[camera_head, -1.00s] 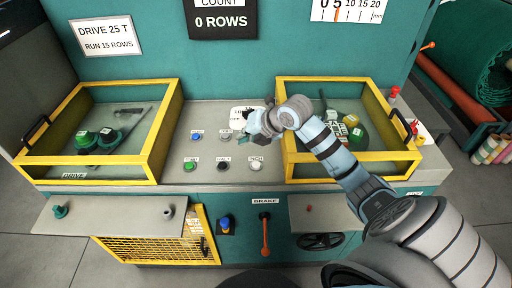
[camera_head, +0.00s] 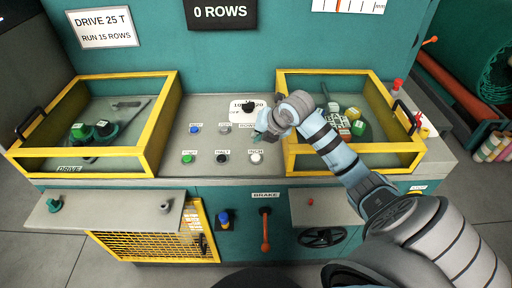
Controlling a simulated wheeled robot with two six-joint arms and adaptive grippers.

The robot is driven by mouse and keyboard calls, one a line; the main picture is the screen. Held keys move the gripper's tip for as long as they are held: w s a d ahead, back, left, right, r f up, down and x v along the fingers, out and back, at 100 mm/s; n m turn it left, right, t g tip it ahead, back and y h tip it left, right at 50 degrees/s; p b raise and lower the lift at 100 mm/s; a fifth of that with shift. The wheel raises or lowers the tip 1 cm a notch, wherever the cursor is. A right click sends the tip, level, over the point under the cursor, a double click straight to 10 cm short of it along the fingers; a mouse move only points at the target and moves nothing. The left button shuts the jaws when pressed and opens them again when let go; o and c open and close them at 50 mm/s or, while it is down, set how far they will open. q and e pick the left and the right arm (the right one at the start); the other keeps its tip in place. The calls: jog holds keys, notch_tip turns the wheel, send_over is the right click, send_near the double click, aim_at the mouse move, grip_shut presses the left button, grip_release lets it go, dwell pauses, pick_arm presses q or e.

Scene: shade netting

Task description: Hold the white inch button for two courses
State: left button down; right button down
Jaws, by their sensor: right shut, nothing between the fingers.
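The white inch button (camera_head: 256,158) sits at the right end of the front button row on the grey panel, below its small label. My right gripper (camera_head: 262,134) is shut and empty. In the picture it is just above the inch button, over the panel near the dial; I cannot tell its exact height, but no contact with the button shows. My left gripper is not in view.
A green button (camera_head: 187,159) and a black halt button (camera_head: 222,158) share the front row. A blue button (camera_head: 195,130) is behind. Yellow-framed boxes stand left (camera_head: 90,153) and right (camera_head: 350,148). The count display (camera_head: 222,12) reads 0 ROWS.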

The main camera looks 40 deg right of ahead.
aim_at(258, 155)
jog(key=shift+f+b, duration=1.35)
jog(key=shift+f, duration=0.95)
jog(key=shift+f+b, duration=0.3)
jog(key=shift+f, duration=0.1)
jog(key=shift+f+b, duration=0.4)
jog(key=shift+f, duration=0.15)
jog(key=shift+r, duration=0.1)
dwell(4.1)
jog(key=shift+r+p, duration=0.8)
jog(key=shift+r, duration=0.1)
